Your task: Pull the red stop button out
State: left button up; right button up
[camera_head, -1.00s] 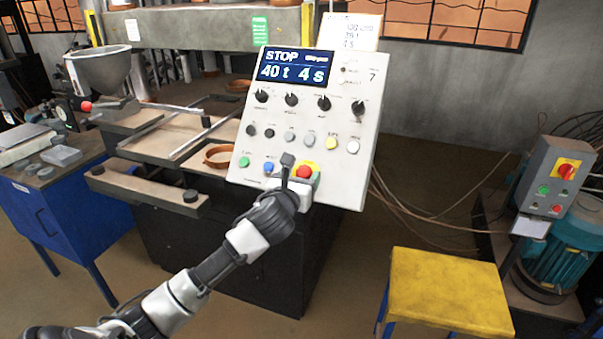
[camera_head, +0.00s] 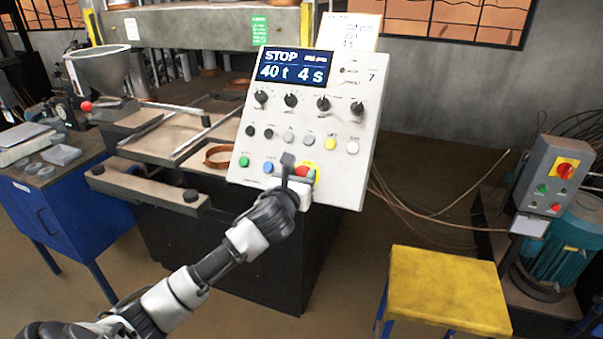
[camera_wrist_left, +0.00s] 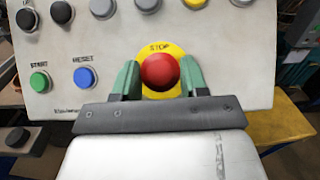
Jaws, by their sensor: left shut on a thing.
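The red stop button (camera_head: 302,172) sits on its yellow disc near the lower edge of the light grey control panel (camera_head: 337,190). The panel's screen (camera_head: 293,68) reads "STOP 40 t 4 s". My left gripper (camera_head: 296,172) is at the button and partly covers it in the head view. In the left wrist view the red button (camera_wrist_left: 160,71) lies between the two green fingers of my left gripper (camera_wrist_left: 159,78), which are shut on its sides. The word STOP shows above it on the yellow disc. My right gripper is not in view.
A green start button (camera_wrist_left: 40,81) and a blue reset button (camera_wrist_left: 84,77) are left of the stop button. Several knobs and buttons lie above. A yellow stool (camera_head: 450,290) stands at the lower right, and a grey switch box (camera_head: 550,175) beyond it.

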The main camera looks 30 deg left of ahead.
pick_arm(q)
jog(key=shift+s+d+r, duration=0.1)
jog(key=shift+s+r, duration=0.25)
jog(key=shift+r, duration=0.05)
jog(key=shift+f, duration=0.1)
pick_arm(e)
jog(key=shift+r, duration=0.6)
pick_arm(q)
jog(key=o, duration=1.2)
jog(key=shift+s, duration=0.15)
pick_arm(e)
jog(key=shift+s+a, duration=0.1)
